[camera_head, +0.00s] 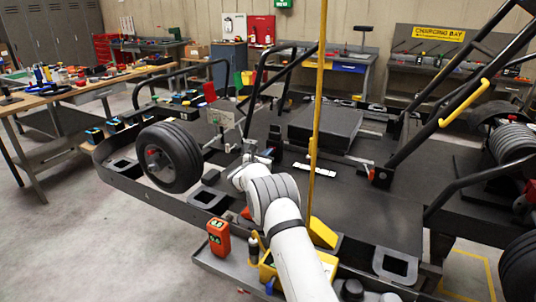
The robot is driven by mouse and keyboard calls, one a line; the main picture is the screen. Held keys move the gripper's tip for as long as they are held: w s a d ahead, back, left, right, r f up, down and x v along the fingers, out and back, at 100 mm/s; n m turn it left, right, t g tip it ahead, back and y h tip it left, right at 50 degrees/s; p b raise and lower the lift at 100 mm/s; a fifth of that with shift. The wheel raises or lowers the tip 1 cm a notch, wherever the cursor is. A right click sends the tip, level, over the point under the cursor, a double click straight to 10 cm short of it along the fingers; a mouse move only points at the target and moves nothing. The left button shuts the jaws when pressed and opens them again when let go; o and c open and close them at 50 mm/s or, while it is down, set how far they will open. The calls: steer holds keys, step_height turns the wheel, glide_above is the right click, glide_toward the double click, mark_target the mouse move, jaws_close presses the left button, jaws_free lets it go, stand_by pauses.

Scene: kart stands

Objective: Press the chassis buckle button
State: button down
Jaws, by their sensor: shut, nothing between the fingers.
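The dark kart chassis (375,215) fills the middle of the head view, with black tube frames rising from it. My white arm reaches up from the bottom centre over its near side. My gripper (262,156) is at the arm's far end, small and partly hidden by my wrist, and is shut and empty. It is close to the chassis deck, right of the front wheel (168,157). I cannot pick out the buckle button for sure. A small red part (381,176) sits on the deck at the foot of a black bar, well to the right of my gripper.
A yellow upright pole (320,90) stands just right of my gripper. A workbench (80,92) with tools is at left; more benches line the back wall. Grey floor is clear at lower left.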

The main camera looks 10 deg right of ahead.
steer(key=shift+w+d+f+b, duration=0.1)
steer(key=shift+w+d+b, duration=0.25)
steer(key=shift+b, duration=0.35)
steer(key=shift+w+d+r, duration=0.1)
steer(key=shift+d+r, duration=0.1)
steer(key=shift+r, duration=0.4)
steer(key=shift+a, duration=0.1)
steer(key=shift+a+f+b, duration=0.2)
steer(key=shift+b, duration=0.2)
steer(key=b+v, duration=0.2)
steer(key=v, duration=1.2)
steer(key=shift+w+a+f, duration=0.1)
steer(key=shift+a, duration=0.1)
